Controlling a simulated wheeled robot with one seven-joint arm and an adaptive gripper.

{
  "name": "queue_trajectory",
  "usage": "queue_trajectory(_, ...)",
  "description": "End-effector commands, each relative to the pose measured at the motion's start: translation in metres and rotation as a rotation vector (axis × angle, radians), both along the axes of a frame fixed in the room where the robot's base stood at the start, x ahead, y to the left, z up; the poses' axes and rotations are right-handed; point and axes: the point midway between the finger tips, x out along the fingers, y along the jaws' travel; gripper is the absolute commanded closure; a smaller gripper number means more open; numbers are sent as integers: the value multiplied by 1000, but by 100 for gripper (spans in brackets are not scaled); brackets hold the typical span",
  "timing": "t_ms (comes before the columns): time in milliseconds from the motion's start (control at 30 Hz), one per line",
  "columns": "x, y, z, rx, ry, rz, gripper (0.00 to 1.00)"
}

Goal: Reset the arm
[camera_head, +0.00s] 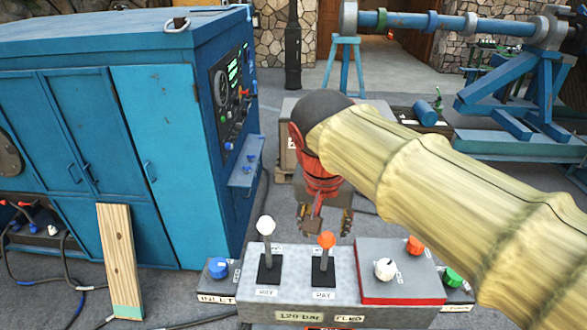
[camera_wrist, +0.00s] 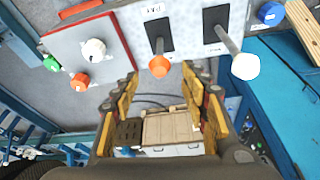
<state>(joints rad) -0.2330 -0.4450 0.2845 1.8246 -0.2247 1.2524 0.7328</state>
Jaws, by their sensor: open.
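My gripper (camera_head: 324,222) hangs over the far side of the control box (camera_head: 345,285) in the head view, with its red wrist part above it. In the wrist view my gripper (camera_wrist: 164,85) shows two yellow fingers spread apart with nothing between them. The box carries a white-knobbed lever (camera_head: 265,227) and an orange-knobbed lever (camera_head: 326,240). Both levers stand up from their black slots. In the wrist view the orange knob (camera_wrist: 160,66) lies just beyond the fingertips, and the white knob (camera_wrist: 245,66) is to the right. I cannot tell whether a fingertip touches anything.
A red-edged panel (camera_head: 400,272) has white, orange and green knobs around it. A blue knob (camera_head: 218,267) sits at the left. A large blue cabinet (camera_head: 160,120) stands left, with a wooden plank (camera_head: 118,255) leaning on it. A blue reel stand (camera_head: 520,100) is at the back right.

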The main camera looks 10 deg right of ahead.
Motion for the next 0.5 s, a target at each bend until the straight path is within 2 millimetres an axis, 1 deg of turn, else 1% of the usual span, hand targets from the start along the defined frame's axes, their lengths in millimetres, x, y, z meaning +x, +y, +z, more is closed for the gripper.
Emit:
queue_trajectory(133,1,0,0,-9,1,37,55)
queue_trajectory(233,6,4,-2,-18,-4,115,55)
queue_trajectory(367,0,12,-25,-24,12,268,55)
queue_trajectory(500,-22,13,-58,-22,-3,417,55)
